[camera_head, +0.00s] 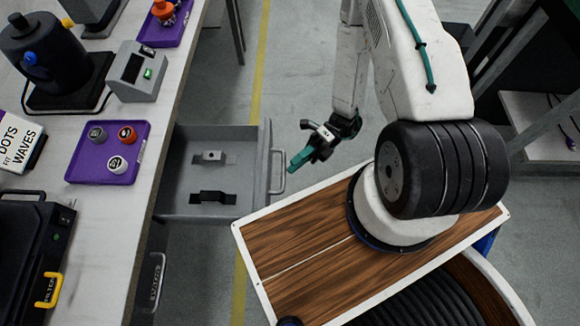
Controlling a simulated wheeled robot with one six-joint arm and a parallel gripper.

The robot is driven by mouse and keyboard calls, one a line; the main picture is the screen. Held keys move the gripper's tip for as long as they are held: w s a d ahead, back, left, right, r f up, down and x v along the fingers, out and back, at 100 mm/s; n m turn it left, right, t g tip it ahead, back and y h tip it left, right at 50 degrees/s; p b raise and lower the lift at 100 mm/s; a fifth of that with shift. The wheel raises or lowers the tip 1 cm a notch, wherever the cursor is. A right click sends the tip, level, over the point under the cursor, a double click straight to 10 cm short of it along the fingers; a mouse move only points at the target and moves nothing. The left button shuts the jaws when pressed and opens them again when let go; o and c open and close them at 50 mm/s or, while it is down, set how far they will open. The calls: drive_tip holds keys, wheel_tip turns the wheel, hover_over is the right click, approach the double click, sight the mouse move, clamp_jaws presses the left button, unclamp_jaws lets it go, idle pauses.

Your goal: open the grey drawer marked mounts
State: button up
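A grey drawer (222,131) stands pulled out from under the left workbench, and its inside is in view. Inside lie a small grey mount (211,157) and a black mount (213,197). Its grey bar handle (278,172) is on the drawer's right-hand front. No marking can be read on that front from here. My gripper (296,163), with teal fingertips, is just right of the handle in the picture and points toward it. It looks clear of the bar, but the height between them is hard to judge. The fingers overlap, so their gap is not visible.
Another drawer front (150,284) is closer below. Floor with a yellow line is open beyond the drawer.

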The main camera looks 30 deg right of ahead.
drive_tip(key=shift+v, duration=1.55)
drive_tip(key=d+r+n+g+h, duration=0.1)
drive_tip(key=d+r+n+h, duration=0.2)
drive_tip(key=r+n+h, duration=0.55)
drive_tip(key=d+r+n+g+h, duration=0.2)
drive_tip(key=d+r+n+h, duration=0.15)
drive_tip(key=r+n, duration=0.95)
drive_tip(key=s+r+n+t+h, duration=0.2)
drive_tip(key=r+n+t+h, duration=0.1)
drive_tip(key=r, duration=0.6)
drive_tip(key=s+a+r+n+t+h, duration=0.1)
drive_tip(key=s+r+n+t+h, duration=0.2)
drive_tip(key=r+n+t, duration=0.3)
wheel_tip(320, 180, up, 4)
drive_tip(key=shift+t+h, duration=0.3)
drive_tip(key=shift+t, duration=0.6)
drive_tip(key=shift+s+a, duration=0.1)
drive_tip(key=shift+a, duration=0.1)
